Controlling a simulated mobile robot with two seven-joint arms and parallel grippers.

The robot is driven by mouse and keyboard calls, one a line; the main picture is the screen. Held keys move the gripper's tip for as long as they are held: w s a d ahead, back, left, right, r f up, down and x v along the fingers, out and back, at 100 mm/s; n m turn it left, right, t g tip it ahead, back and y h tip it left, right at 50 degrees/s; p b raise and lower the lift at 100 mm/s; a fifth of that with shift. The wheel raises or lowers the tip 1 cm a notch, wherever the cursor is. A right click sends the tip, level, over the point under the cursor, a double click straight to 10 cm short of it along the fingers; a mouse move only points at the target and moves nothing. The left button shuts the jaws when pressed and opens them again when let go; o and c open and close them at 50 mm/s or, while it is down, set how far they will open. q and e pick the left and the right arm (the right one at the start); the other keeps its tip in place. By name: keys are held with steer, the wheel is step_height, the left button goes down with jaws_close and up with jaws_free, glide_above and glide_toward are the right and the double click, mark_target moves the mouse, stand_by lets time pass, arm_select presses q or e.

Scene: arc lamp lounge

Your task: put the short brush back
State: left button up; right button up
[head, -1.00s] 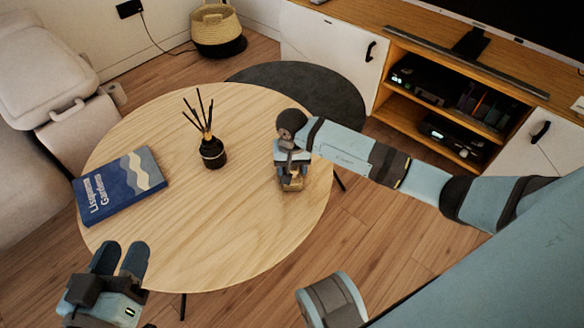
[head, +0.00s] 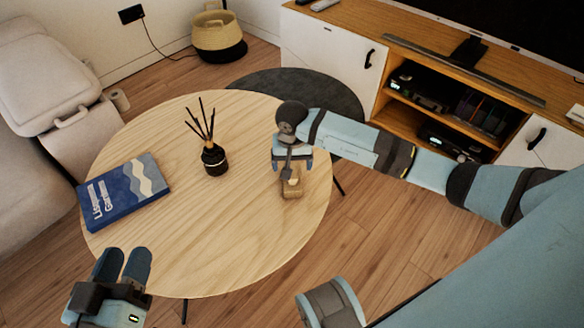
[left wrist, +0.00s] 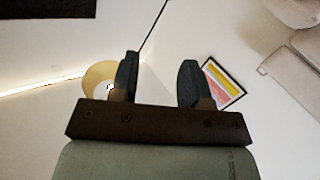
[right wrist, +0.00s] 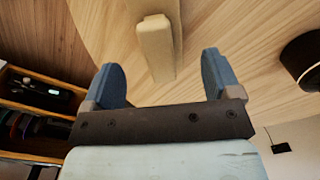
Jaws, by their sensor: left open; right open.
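A small light wooden piece (head: 292,188) stands on the right side of the round table, with a rounded bar over a wider block. In the right wrist view its pale rounded bar (right wrist: 155,45) shows just beyond the fingertips. I cannot tell whether this is the short brush, its holder, or both together. My right gripper (head: 293,163) is open and empty just above and behind it; its spread fingers also show in the right wrist view (right wrist: 165,80). My left gripper (head: 123,264) is open and empty near the table's front left edge, fingers upward in the left wrist view (left wrist: 158,80).
The round table (head: 235,235) also bears a blue book (head: 122,190) at left and a dark reed diffuser (head: 214,160) near the middle. A wooden media cabinet (head: 400,65) stands behind, right. The table's front middle is clear.

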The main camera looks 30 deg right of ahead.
step_height(320, 180, up, 7)
steer(key=shift+r+p, duration=0.1)
steer(key=shift+p, duration=0.85)
arm_select(q)
steer(key=shift+t, duration=0.8)
step_height(320, 180, up, 4)
steer(key=shift+a, duration=0.15)
arm_select(e)
steer(key=shift+a, duration=0.1)
